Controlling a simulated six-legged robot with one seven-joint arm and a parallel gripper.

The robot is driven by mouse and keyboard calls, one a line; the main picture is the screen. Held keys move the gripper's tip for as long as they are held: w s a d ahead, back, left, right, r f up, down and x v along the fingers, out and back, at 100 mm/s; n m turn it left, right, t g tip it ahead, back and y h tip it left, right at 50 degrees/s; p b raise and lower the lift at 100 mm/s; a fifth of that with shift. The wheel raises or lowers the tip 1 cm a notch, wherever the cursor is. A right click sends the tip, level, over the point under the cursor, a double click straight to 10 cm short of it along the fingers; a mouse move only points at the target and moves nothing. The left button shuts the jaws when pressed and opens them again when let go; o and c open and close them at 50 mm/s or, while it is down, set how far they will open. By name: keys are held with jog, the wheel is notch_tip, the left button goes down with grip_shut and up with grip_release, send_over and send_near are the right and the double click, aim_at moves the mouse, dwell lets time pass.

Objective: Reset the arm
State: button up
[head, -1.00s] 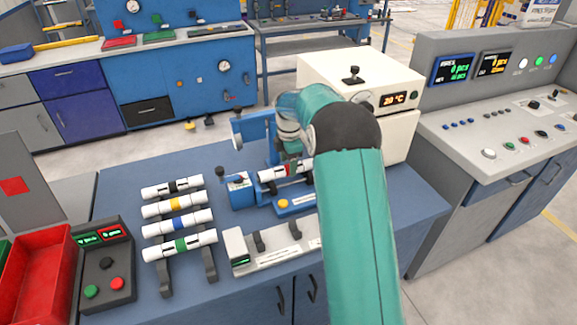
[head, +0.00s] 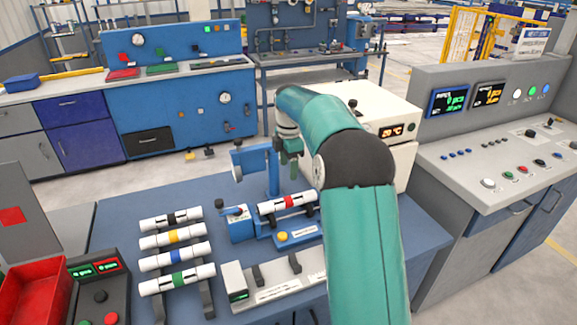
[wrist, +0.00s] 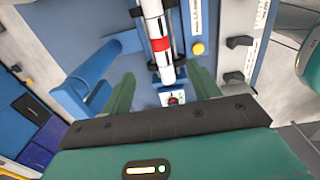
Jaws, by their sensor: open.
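My gripper (head: 290,160) hangs above the blue workbench and points down. In the wrist view my gripper (wrist: 160,88) shows two green fingers spread apart with nothing held between them. The white pipe with a red band (head: 287,202) lies in the blue fixture (head: 240,226) below and in front of the gripper. In the wrist view the red-banded pipe (wrist: 160,45) lies ahead of the fingers, apart from them. My teal arm crosses the right half of the head view and hides part of the bench and of the white oven-like box.
Several white pipes with black, yellow, blue and green bands lie on a rack (head: 207,296) at left. A blue upright post (head: 272,170) stands close to the gripper. A white box (head: 398,113) with a display is behind my arm. A red bin (head: 35,293) is at far left.

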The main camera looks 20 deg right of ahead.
jog(key=s+a+r+m+t, duration=0.1)
jog(key=s+a+r+m, duration=0.4)
jog(key=s, duration=0.3)
jog(key=s+a+r+m+t, duration=0.2)
jog(key=s+a+r+m, duration=0.15)
jog(key=s+r, duration=0.45)
jog(key=s+a+f+m, duration=0.1)
jog(key=s+f+m, duration=0.1)
jog(key=s, duration=0.5)
jog(key=s+a+f+m+t, duration=0.1)
jog(key=s+a+m, duration=0.1)
jog(key=s+m, duration=0.2)
jog(key=s+a+f+m+t, duration=0.1)
jog(key=s+a+f+m, duration=0.1)
jog(key=s, duration=0.8)
jog(key=shift+s+a+f+m, duration=0.15)
jog(key=shift+s+f+m, duration=0.15)
jog(key=shift+m, duration=0.45)
